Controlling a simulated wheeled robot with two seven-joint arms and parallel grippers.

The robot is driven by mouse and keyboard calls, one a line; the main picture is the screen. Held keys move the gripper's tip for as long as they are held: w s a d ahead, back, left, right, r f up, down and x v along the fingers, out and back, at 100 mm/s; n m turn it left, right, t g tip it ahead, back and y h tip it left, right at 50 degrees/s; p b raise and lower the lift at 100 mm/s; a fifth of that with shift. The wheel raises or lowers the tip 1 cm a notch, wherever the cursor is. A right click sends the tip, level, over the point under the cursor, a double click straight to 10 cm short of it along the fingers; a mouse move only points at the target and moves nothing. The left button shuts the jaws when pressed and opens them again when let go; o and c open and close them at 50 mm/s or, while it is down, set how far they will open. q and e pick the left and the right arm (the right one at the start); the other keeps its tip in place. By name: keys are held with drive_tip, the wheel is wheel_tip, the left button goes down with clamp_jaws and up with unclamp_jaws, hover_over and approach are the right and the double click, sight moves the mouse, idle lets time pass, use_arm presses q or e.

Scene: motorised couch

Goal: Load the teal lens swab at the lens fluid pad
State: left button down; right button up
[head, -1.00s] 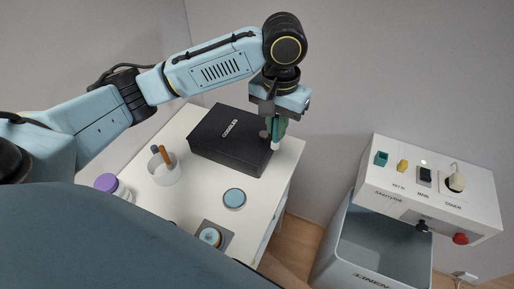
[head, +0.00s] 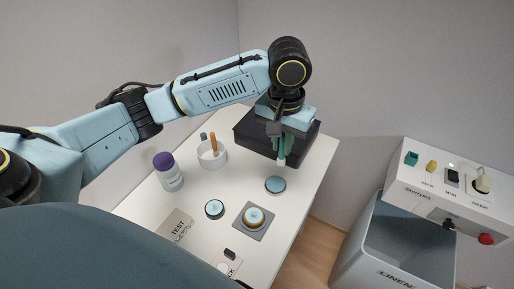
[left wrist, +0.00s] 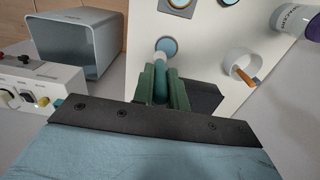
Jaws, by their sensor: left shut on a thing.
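My left gripper (head: 283,152) is shut on the teal lens swab (head: 282,157), which points down with its pale tip lowest. In the left wrist view the swab (left wrist: 160,84) sits between the green fingers, its tip beside a round blue pad (left wrist: 167,46). In the head view this blue pad (head: 275,184) lies on the white table just below the tip; contact cannot be told. Two more round blue-topped pieces lie nearer: a dark-rimmed one (head: 214,208) and one on a grey square plate (head: 254,216). Which is the lens fluid pad I cannot read. My right gripper is not in view.
A black box (head: 300,152) stands behind the gripper. A white cup (head: 212,157) with sticks and a purple-capped bottle (head: 172,178) stand at the left. A "TEST" card (head: 178,224) lies in front. A linen bin (head: 380,262) with a control panel (head: 450,185) stands at the right.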

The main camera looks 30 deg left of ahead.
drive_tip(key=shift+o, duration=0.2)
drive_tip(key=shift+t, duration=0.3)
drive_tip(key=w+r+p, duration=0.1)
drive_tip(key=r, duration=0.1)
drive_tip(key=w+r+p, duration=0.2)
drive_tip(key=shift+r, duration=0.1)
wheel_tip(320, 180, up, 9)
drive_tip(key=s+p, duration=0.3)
drive_tip(key=p, duration=0.7)
use_arm(q)
drive_tip(key=a+f+n+t+b, duration=0.1)
drive_tip(key=f+n+b, duration=0.1)
drive_tip(key=f, duration=0.2)
drive_tip(key=w+a+f+n+t+h+b, duration=0.1)
drive_tip(key=f+b, duration=0.1)
drive_tip(key=f, duration=0.3)
drive_tip(key=a+f+n+t+b, duration=0.1)
drive_tip(key=f+n+b, duration=0.1)
drive_tip(key=f, duration=0.3)
drive_tip(key=shift+w+a+n+t+h+b, duration=0.25)
drive_tip(key=shift+n+t+h+b, duration=0.05)
drive_tip(key=shift+b, duration=0.25)
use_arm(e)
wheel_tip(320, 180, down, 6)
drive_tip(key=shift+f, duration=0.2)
use_arm(q)
drive_tip(key=shift+f, duration=0.6)
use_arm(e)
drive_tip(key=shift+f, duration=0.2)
